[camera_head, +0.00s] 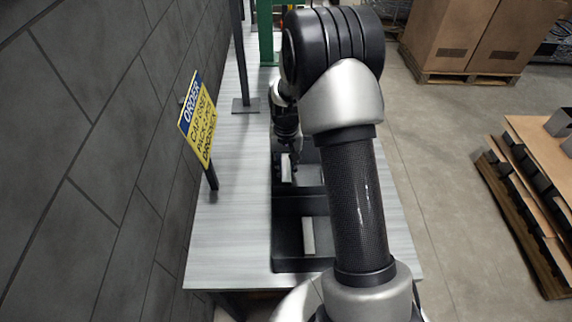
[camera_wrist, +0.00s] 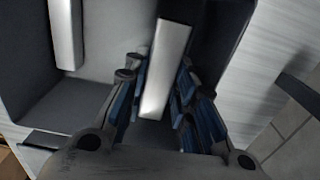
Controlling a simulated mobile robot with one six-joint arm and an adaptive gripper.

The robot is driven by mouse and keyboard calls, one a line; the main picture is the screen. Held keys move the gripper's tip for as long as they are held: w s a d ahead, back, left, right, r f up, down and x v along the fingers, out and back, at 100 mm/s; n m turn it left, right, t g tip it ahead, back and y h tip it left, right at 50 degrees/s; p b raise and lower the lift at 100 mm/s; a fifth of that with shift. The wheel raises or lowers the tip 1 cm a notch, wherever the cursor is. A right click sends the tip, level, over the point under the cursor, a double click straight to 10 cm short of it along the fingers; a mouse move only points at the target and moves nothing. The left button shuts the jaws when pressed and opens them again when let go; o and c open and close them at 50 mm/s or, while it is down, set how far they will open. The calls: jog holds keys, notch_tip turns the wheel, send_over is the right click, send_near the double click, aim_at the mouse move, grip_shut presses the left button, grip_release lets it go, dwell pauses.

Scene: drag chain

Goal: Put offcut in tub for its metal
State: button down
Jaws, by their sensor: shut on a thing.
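My gripper (camera_wrist: 157,95) is shut on a silvery bar-shaped offcut (camera_wrist: 168,62) in the wrist view. The bar stands out lengthwise between the blue-padded fingers. A second pale bar (camera_wrist: 66,32) lies in a grey-walled tub (camera_wrist: 75,105) to the left of the held one. In the head view my gripper (camera_head: 288,165) points down at the far black tub (camera_head: 308,178). A pale piece (camera_head: 287,174) shows at its fingertips. The near black tub (camera_head: 290,262) holds a pale bar (camera_head: 308,235). My arm hides the right parts of both tubs.
The tubs stand on a pale grey table (camera_head: 230,215) beside a dark tiled wall. A yellow and blue sign (camera_head: 198,120) stands at the left, and a dark post (camera_head: 243,65) rises behind. A pallet (camera_head: 530,190) and cardboard boxes (camera_head: 465,35) are on the floor at right.

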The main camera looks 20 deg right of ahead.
jog(key=shift+f, duration=0.4)
jog(key=c, duration=1.6)
grip_release()
